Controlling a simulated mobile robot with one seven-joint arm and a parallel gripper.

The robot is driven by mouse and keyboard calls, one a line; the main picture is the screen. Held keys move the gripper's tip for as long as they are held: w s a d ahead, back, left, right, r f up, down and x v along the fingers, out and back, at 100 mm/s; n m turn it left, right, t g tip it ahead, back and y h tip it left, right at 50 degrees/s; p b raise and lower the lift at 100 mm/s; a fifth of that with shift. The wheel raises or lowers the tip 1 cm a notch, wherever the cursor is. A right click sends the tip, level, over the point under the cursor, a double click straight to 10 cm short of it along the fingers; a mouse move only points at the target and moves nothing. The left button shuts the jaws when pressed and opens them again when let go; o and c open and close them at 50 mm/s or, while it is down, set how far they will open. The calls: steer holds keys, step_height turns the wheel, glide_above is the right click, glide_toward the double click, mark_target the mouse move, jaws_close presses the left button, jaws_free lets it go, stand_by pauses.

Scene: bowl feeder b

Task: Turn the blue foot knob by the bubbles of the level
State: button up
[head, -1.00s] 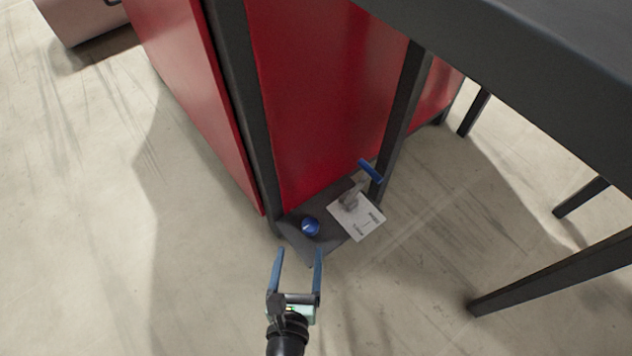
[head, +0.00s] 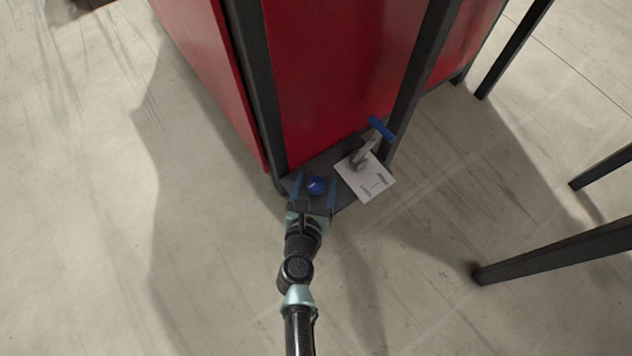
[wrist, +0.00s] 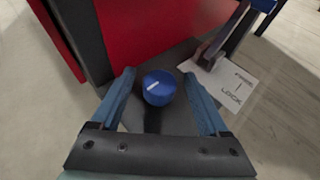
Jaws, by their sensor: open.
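The blue foot knob (head: 316,185) sits on a dark grey plate (head: 342,200) at the foot of the red cabinet. It also shows in the wrist view (wrist: 159,87), round, with a white mark on its top. My gripper (head: 315,183) is open, with one blue finger on each side of the knob. In the wrist view the fingertips (wrist: 158,72) stand apart from the knob, with a gap on both sides. Whether they are down at the knob's height I cannot tell. No level or bubbles can be made out in these views.
A lever with a blue handle (head: 381,129) stands right of the knob, by a white card (head: 368,180) with lettering. Dark posts (head: 255,95) and red panels (head: 330,75) rise behind. Black legs (head: 555,248) stand at the right. The floor at left is clear.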

steer(key=shift+w+d+f, duration=0.1)
steer(key=shift+w, duration=0.2)
jaws_close()
steer(key=shift+n+y+p, duration=0.6)
steer(key=shift+p, duration=0.1)
steer(key=shift+n+y+p, duration=0.8)
steer(key=shift+n+y, duration=0.2)
steer(key=shift+y, duration=0.2)
steer(key=shift+n+g+y+p, duration=0.55)
steer(key=shift+n+y, duration=1.05)
steer(key=shift+y, duration=0.3)
